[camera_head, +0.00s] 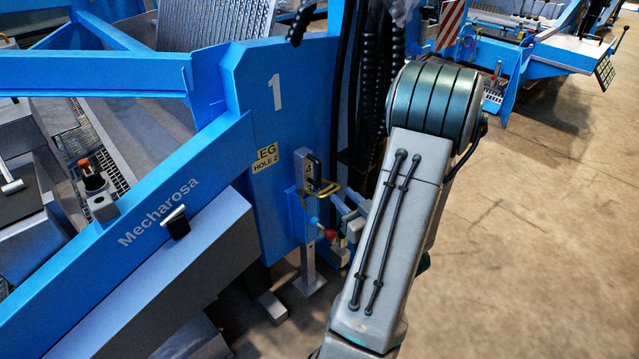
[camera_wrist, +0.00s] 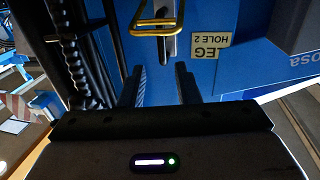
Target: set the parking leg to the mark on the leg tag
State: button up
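The leg tag (camera_head: 265,158) is a pale yellow plate reading "LEG HOLE 2" on the blue frame; in the wrist view it appears upside down (camera_wrist: 209,48). The parking leg (camera_head: 307,262) is a grey upright post on a flat foot, with small numerals near its top, through a blue bracket beside the tag. A yellow loop handle (camera_head: 325,191) crosses the leg; it shows at the top of the wrist view (camera_wrist: 156,27). My gripper (camera_wrist: 158,76) is open and empty, its two dark fingers short of the loop. Which hole is engaged cannot be read.
Black hoses (camera_head: 368,90) hang close to the right of the leg. The blue frame beam (camera_head: 130,235) marked "Mecharosa" runs at the left. The concrete floor (camera_head: 530,230) at the right is clear.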

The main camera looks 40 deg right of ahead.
aim_at(319, 182)
jog(key=b, duration=0.2)
jog(key=shift+w+a+f+b, duration=0.15)
jog(key=shift+w+f+b, duration=0.1)
jog(key=shift+b, duration=0.1)
jog(key=w, duration=0.3)
jog(key=w+d+b, duration=0.1)
jog(key=w, duration=0.3)
jog(key=w+b, duration=0.1)
jog(key=w, duration=0.3)
jog(key=shift+d+r, duration=0.15)
jog(key=shift+r, duration=0.15)
grip_shut()
